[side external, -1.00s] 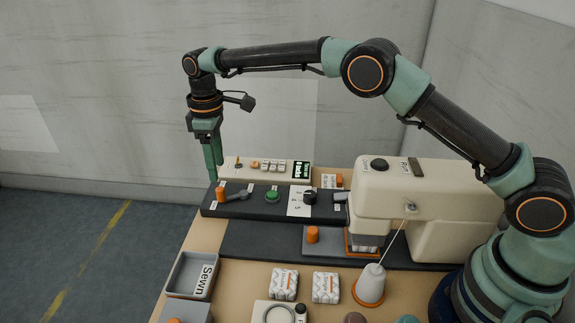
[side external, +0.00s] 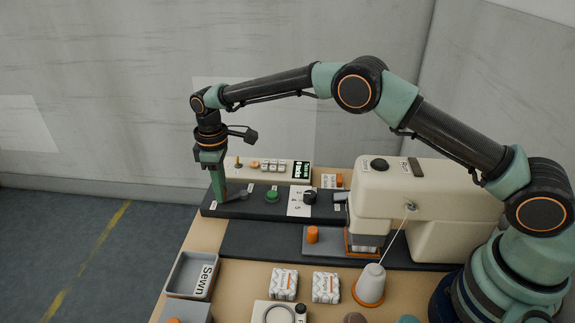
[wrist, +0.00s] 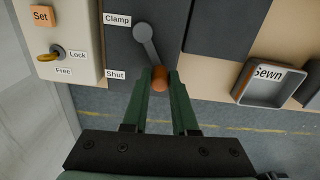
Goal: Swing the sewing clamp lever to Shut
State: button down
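The sewing clamp lever is a grey arm on a round grey pivot, with an orange knob (wrist: 160,78) at its end. In the wrist view the lever (wrist: 147,40) points down and slightly right from its pivot, to the right of the "Shut" label (wrist: 116,74). The "Clamp" label (wrist: 117,20) is left of the pivot. My gripper (wrist: 161,86) has its two green fingers on either side of the knob; whether they press on it I cannot tell. In the side view my gripper (side external: 220,196) reaches down to the dark panel and hides the knob.
A green button (side external: 272,196) and a black dial (side external: 310,198) sit on the same panel. Behind it is a cream box (side external: 235,171) with a Lock/Free key. The cream sewing machine (side external: 385,195) is at right. A grey "Sewn" tray (side external: 180,278) is at front left.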

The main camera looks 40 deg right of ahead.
dwell(0.3)
jog(key=shift+w+d+m, duration=0.2)
jog(key=shift+w+m, duration=0.4)
jog(key=shift+m, duration=0.7)
jog(key=m, duration=0.1)
jog(key=w+m, duration=0.1)
jog(key=shift+d+m, duration=0.3)
jog(key=shift+d, duration=0.05)
jog(key=m, duration=0.1)
jog(key=w+d+m, duration=0.1)
jog(key=m, duration=0.1)
jog(key=shift+d+m, duration=0.15)
jog(key=shift+m, duration=0.15)
jog(key=shift+w+d+r+m, duration=0.1)
jog(key=shift+w+d+m, duration=0.2)
jog(key=shift+m, duration=0.5)
jog(key=shift+w+d+m, duration=0.1)
jog(key=shift+d+m, duration=0.25)
jog(key=shift+m, duration=0.45)
jog(key=shift+d, duration=0.1)
jog(key=c, duration=0.7)
grip_release()
jog(key=shift+s, duration=0.1)
